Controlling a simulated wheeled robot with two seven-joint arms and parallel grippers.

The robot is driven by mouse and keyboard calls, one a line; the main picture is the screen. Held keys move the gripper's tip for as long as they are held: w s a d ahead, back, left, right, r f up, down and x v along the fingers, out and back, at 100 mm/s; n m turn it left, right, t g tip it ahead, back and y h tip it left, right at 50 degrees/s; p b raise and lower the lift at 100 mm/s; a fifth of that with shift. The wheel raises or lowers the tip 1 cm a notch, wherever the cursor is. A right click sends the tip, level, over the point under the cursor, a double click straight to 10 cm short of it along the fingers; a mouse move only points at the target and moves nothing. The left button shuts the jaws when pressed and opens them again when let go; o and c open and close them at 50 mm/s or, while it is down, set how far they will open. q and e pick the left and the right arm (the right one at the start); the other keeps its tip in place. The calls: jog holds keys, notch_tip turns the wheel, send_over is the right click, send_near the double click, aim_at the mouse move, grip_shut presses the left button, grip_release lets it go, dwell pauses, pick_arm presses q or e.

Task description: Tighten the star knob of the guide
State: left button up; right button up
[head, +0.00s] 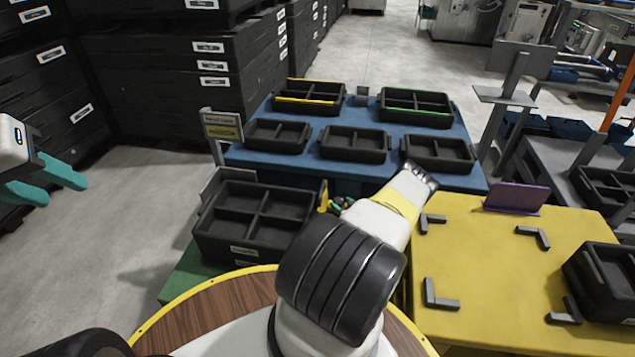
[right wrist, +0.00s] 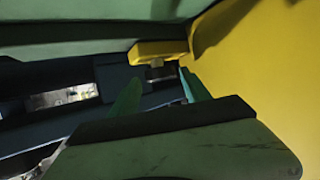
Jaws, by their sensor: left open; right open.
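My left gripper (head: 64,190) is open and empty at the left edge of the head view, above the floor. My right arm reaches over the middle, and its gripper is mostly hidden behind the arm. In the right wrist view, the right gripper (right wrist: 160,82) is open, with green fingers apart. A yellow block (right wrist: 158,52) with a small grey part below it shows just beyond and between the fingertips; I cannot tell whether it is the guide or its star knob. A narrow yellow upright piece (head: 323,196) stands beside the black divided crate in the head view. No star shape is clear.
A black divided crate (head: 245,250) stands left of my right arm. A blue table (head: 395,160) behind holds several black trays. A yellow table (head: 480,255) with dark corner brackets and a purple plate (head: 516,197) is at the right. Floor is clear at left.

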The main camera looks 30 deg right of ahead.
jog(key=shift+w+d+f, duration=0.1)
jog(key=shift+w+f, duration=0.1)
jog(key=shift+w, duration=0.4)
jog(key=c, duration=1.1)
jog(key=shift+o, duration=0.2)
jog(key=shift+w+a+m+h, duration=0.1)
jog(key=shift+a+m+h, duration=0.1)
jog(key=shift+m+h, duration=0.45)
jog(key=shift+w+a+m+h, duration=0.1)
jog(key=shift+a+m+h, duration=0.1)
jog(key=shift+m+h, duration=0.45)
jog(key=shift+m+g+h, duration=0.8)
jog(key=shift+m+h, duration=0.2)
jog(key=shift+h, duration=0.3)
jog(key=o, duration=1.1)
jog(key=shift+c, duration=0.2)
